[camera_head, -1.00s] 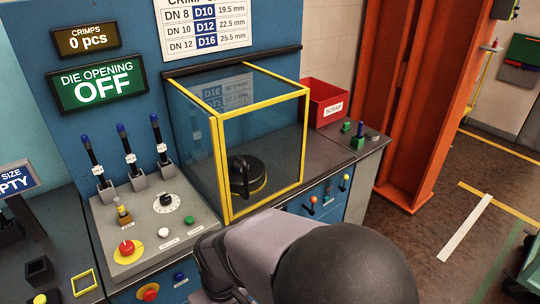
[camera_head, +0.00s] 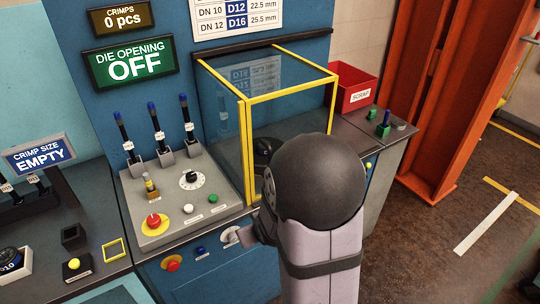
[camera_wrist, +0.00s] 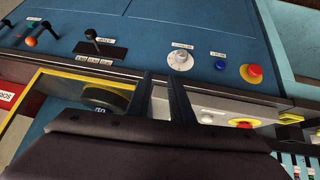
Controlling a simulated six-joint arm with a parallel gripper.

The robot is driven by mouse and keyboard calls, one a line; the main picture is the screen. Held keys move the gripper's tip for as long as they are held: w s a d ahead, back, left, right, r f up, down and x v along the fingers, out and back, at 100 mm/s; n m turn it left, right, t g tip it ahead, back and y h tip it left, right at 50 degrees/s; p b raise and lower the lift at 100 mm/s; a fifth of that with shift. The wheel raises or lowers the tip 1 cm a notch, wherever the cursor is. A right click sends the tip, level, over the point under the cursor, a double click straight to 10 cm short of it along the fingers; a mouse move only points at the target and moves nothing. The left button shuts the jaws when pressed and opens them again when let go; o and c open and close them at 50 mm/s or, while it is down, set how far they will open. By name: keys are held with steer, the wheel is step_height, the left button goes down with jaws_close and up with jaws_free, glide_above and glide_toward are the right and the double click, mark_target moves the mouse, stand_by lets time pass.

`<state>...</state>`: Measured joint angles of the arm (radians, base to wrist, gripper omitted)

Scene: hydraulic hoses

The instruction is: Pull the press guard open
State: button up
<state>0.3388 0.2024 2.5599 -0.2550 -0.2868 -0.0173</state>
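The press guard (camera_head: 247,150) is a clear box with a yellow frame, standing on the bench and looking shut. A black round part (camera_head: 264,150) shows inside or at its front, partly hidden by my arm. The guard's yellow frame (camera_wrist: 82,74) also shows at the lower left of the wrist view, with a dark round part (camera_wrist: 108,97) behind it. My gripper (camera_wrist: 163,84) has its two dark fingers apart with nothing held between them, to the right of the guard in that view. In the head view, my arm mostly hides the gripper in front of the guard's lower corner.
The sloped control panel (camera_head: 172,212) with levers, knobs and a red stop button stands left of the guard. The blue front panel (camera_head: 180,272) carries more knobs. A red scrap bin (camera_head: 355,88) is at the right, before an orange post (camera_head: 440,100).

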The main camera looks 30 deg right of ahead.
steer(key=w+d+r+m+t+h+p, duration=0.2)
steer(key=w+d+r+t+p, duration=0.15)
steer(key=d+r+t, duration=0.8)
steer(key=shift+g, duration=0.65)
steer(key=shift+w+a+r+p, duration=0.15)
steer(key=shift+w+r, duration=0.15)
steer(key=shift+w, duration=0.8)
steer(key=shift+w+a+r+p, duration=0.1)
steer(key=shift+w+r, duration=0.2)
steer(key=shift+w, duration=0.75)
steer(key=shift+w+a+r+p, duration=0.15)
steer(key=shift+w+r, duration=0.15)
steer(key=shift+w, duration=0.8)
jaws_close()
